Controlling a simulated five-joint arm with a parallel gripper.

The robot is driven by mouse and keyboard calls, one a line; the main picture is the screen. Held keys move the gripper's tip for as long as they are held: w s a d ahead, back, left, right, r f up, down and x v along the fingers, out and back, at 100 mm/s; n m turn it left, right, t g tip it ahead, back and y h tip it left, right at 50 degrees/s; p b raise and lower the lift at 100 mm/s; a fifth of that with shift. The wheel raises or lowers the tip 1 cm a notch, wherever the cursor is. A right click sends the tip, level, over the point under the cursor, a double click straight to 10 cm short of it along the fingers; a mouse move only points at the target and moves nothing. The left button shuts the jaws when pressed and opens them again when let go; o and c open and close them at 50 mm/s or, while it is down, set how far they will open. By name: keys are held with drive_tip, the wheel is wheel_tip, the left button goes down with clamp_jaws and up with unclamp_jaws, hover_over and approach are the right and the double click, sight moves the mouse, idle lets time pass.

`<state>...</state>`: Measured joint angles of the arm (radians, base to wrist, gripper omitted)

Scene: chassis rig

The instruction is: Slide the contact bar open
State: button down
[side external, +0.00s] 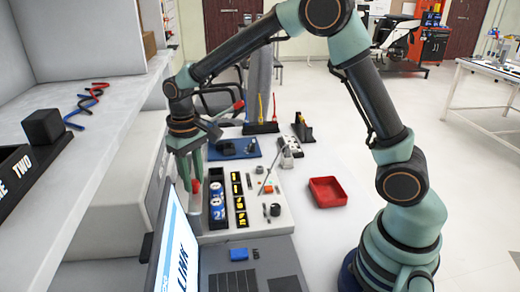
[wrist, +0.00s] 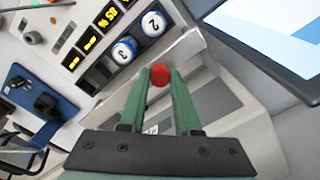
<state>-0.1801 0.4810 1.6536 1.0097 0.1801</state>
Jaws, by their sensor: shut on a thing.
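My gripper (side external: 194,182) points down at the left side of the white chassis panel. In the wrist view, its two green fingers (wrist: 161,80) are closed on a round red knob (wrist: 159,75). In the side view, red (side external: 195,187) shows at the fingertips. The knob stands beside the pale rail (wrist: 187,43) at the panel's edge. I cannot make out a separate contact bar; the fingers hide what lies below the knob.
Blue-and-white numbered cylinders (side external: 217,208) sit in a black slot close to my gripper, beside yellow digit displays (side external: 239,202). A laptop screen (side external: 178,250) stands close in front. A red tray (side external: 327,191) lies to the right. A shelf (side external: 95,130) borders the left.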

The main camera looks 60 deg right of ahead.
drive_tip(key=shift+w+a+r, duration=0.1)
drive_tip(key=shift+w+a, duration=0.55)
drive_tip(key=c, duration=0.6)
unclamp_jaws()
wheel_tip(320, 180, up, 12)
drive_tip(key=shift+s, duration=0.1)
